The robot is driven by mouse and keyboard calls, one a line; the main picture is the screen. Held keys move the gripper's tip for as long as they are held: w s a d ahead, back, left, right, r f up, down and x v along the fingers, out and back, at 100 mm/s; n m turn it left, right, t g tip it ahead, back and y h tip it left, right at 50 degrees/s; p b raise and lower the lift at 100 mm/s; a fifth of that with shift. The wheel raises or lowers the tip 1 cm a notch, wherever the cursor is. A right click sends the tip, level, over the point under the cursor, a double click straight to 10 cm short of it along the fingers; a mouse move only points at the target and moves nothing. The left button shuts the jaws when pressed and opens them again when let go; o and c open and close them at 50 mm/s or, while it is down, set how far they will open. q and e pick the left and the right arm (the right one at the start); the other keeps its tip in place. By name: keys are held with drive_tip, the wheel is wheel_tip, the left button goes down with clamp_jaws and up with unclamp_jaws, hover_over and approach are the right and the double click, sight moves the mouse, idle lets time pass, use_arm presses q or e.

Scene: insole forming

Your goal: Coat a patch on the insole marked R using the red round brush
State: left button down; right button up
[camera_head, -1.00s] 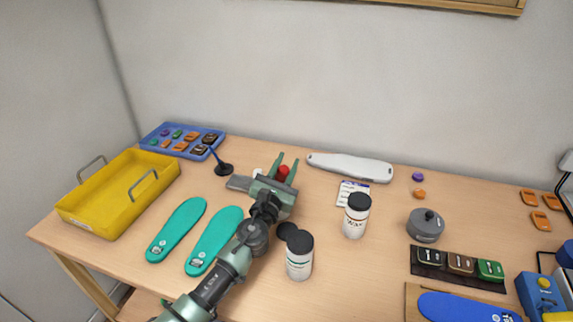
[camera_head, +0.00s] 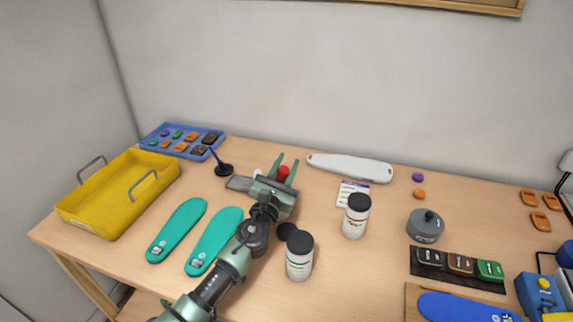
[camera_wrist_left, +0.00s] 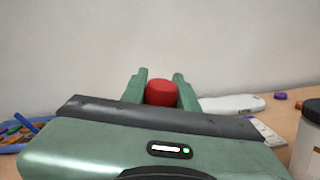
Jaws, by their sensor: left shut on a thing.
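My left gripper (camera_head: 279,173) reaches over the table from the front and is shut on the red round brush (camera_head: 283,172). Its red top also shows between the two fingers in the left wrist view (camera_wrist_left: 161,93); the brush's lower part is hidden behind the gripper. Two teal insoles lie flat to the left of my arm: a left one (camera_head: 177,229) and a right one (camera_head: 216,239), the latter close beside my forearm. Each has a small pale label near its front end, too small to read. My right gripper is not in view.
A white jar with a black lid (camera_head: 299,258) stands right of my arm, another jar (camera_head: 355,215) behind it. A blue brush stands in a black holder (camera_head: 223,169). A yellow bin (camera_head: 118,212) and blue tray (camera_head: 160,150) are at left. A grey pot (camera_head: 425,227) is at right.

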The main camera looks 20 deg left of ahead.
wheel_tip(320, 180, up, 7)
drive_tip(key=p, duration=0.6)
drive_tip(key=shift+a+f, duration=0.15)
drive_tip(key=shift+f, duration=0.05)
